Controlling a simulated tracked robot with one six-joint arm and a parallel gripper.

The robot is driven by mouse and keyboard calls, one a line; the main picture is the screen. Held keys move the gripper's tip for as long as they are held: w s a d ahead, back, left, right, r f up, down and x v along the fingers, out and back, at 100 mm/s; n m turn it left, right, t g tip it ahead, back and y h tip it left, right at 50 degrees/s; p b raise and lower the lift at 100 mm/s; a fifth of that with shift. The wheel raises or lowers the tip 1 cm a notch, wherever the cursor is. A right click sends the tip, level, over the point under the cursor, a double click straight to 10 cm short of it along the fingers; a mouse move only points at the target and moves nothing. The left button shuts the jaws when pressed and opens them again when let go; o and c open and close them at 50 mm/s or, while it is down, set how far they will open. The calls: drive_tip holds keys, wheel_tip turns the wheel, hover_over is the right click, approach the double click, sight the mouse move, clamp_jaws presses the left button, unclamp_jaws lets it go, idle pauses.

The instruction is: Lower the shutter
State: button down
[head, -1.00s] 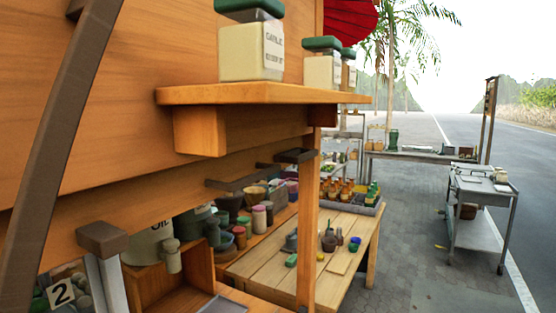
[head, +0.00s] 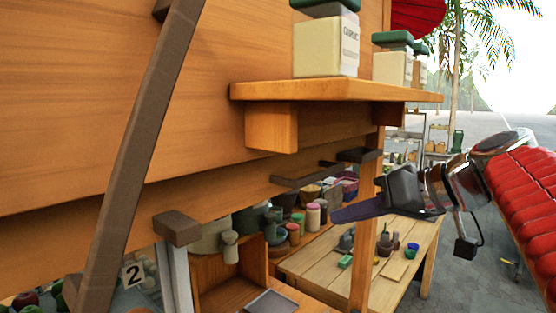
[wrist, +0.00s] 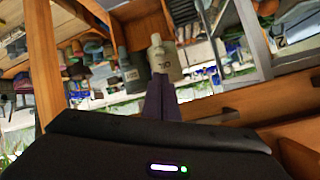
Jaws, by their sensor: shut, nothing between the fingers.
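The shutter appears to be the broad orange wooden panel (head: 200,85) that fills the upper left of the head view. A dark flat handle (head: 305,177) sticks out along its lower edge. My gripper (head: 336,216) comes in from the right in the head view, with its purple fingers together and empty. Its tips point left, below the handle in the picture, and no contact shows. In the wrist view the shut fingers (wrist: 158,88) point toward pale labelled containers (wrist: 164,60) in the tilted stall interior.
A shelf (head: 335,91) with garlic jars (head: 325,47) juts out above the handle. A wooden post (head: 364,240) stands near my fingertips. A dark slanted strut (head: 140,150) crosses the left. Jars and a wooden table (head: 330,265) lie below.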

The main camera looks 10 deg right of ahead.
drive_tip(key=s+d+r+n+t+y, duration=0.1)
drive_tip(key=s+d+r+n, duration=0.1)
drive_tip(key=r, duration=0.4)
drive_tip(key=s+d+r+n+t+y, duration=0.1)
drive_tip(key=s+d+r+n, duration=0.1)
drive_tip(key=r, duration=0.4)
drive_tip(key=s+n, duration=0.1)
drive_tip(key=s, duration=0.1)
drive_tip(key=shift+s+d+r+n, duration=0.25)
drive_tip(key=shift+s+d+n, duration=0.05)
drive_tip(key=x, duration=1)
